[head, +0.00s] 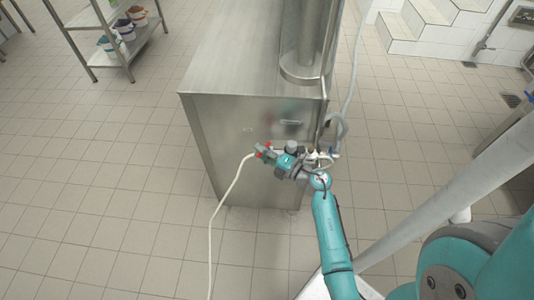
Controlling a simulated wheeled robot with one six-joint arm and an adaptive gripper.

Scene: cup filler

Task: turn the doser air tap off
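The doser air tap cannot be picked out with certainty. Small fittings (311,154) with a bluish part (335,153) sit at the right edge of the steel cabinet, where a grey hose (345,100) comes down. My gripper (265,152), with small red parts at its end, is in front of the cabinet's front face, left of these fittings. My teal arm reaches up from the lower right and bends left to it. Its fingers are too small to tell open from shut, and no held thing can be made out. My wrist partly hides the fittings.
The steel cabinet (225,130) carries a vertical steel cylinder (302,40). A pale hose (220,205) runs from beside my gripper down to the floor. A shelf rack (113,40) with several small buckets stands at the upper left. White steps (430,30) are at the upper right. The left floor is clear.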

